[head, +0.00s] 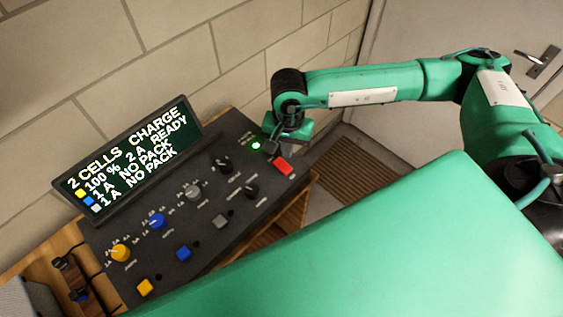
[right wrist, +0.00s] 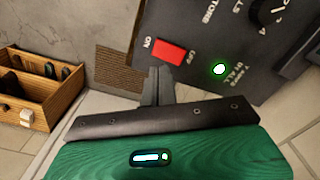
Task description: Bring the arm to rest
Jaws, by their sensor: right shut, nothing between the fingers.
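My right arm reaches in from the right in the head view. Its gripper (head: 273,148) is over the far right end of a dark charger panel (head: 205,225), beside the red switch (head: 284,166) and a lit green lamp (head: 256,146). In the right wrist view the gripper's fingers (right wrist: 158,75) are together and empty, with their tips near the red switch (right wrist: 168,50). I cannot tell whether they touch it. The switch carries ON and OFF labels, and the green lamp (right wrist: 219,69) is lit there too. My left gripper is not in view.
The display (head: 130,155) reads "2 CELLS CHARGE", with one line READY and two NO PACK. Yellow, blue and grey knobs and buttons cover the panel. A wooden box (right wrist: 70,95) shows in the right wrist view. A block wall (head: 180,50) stands behind; a door (head: 410,30) is at right.

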